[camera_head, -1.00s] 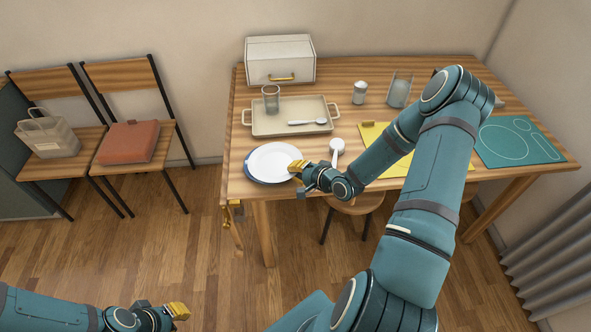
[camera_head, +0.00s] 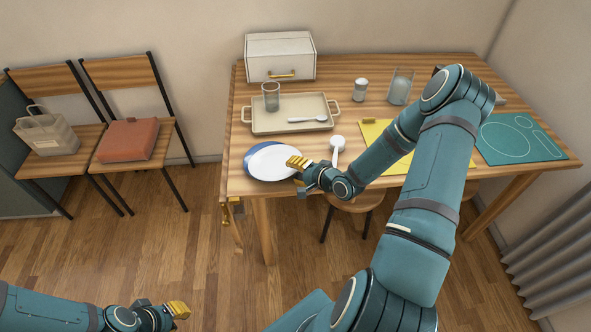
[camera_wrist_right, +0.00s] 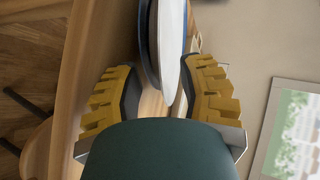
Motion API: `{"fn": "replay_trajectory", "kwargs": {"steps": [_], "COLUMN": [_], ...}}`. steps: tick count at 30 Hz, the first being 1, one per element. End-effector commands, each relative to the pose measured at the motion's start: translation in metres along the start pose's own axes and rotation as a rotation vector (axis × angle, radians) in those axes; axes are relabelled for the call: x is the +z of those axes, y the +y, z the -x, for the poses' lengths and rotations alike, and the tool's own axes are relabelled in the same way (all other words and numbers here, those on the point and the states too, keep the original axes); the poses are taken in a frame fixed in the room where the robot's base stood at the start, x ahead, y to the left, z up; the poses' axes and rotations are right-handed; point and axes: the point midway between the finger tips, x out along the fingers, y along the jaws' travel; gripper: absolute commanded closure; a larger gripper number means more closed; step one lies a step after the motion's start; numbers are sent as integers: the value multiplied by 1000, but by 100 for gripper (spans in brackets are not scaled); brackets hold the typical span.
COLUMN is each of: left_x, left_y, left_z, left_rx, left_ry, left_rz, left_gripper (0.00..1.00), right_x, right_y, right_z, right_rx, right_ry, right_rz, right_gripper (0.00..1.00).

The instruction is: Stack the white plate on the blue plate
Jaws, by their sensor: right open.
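The white plate (camera_head: 272,163) lies over the blue plate (camera_head: 249,157) near the table's left front corner. It sits off-centre, so blue rim shows at the left and upper left. I cannot tell whether it lies fully flat. My right gripper (camera_head: 297,164) is open at the white plate's right edge. In the right wrist view its fingers (camera_wrist_right: 160,100) stand apart on either side of the white plate's edge (camera_wrist_right: 172,55), with the dark edge of the blue plate (camera_wrist_right: 148,50) beside it. My left gripper (camera_head: 178,310) hangs low over the floor, away from the table; its jaw opening is unclear.
A beige tray (camera_head: 262,127) with a glass (camera_head: 271,97) and a spoon (camera_head: 307,119) is behind the plates. A white ladle-like spoon (camera_head: 337,146) lies close right of my right gripper. A yellow mat (camera_head: 372,133) lies partly under my right arm.

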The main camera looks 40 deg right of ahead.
Motion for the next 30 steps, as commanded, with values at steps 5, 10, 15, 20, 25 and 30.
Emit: {"fn": "replay_trajectory", "kwargs": {"steps": [5,10,15,20,25,30], "left_x": [0,0,0,0,0,0], "left_y": [0,0,0,0,0,0], "left_z": [0,0,0,0,0,0], "left_rx": [0,0,0,0,0,0], "left_ry": [0,0,0,0,0,0], "left_rz": [0,0,0,0,0,0], "left_gripper": [77,77,77,77,77,77], "right_x": [-2,-1,-1,-1,0,0], "right_y": [0,0,0,0,0,0], "right_z": [22,58,90,110,118,118], "right_rx": [1,3,2,1,0,0], "right_ry": [4,4,4,3,0,0], "right_rz": [0,-1,-1,0,1,0], "right_gripper": [61,61,61,61,61,61]}}
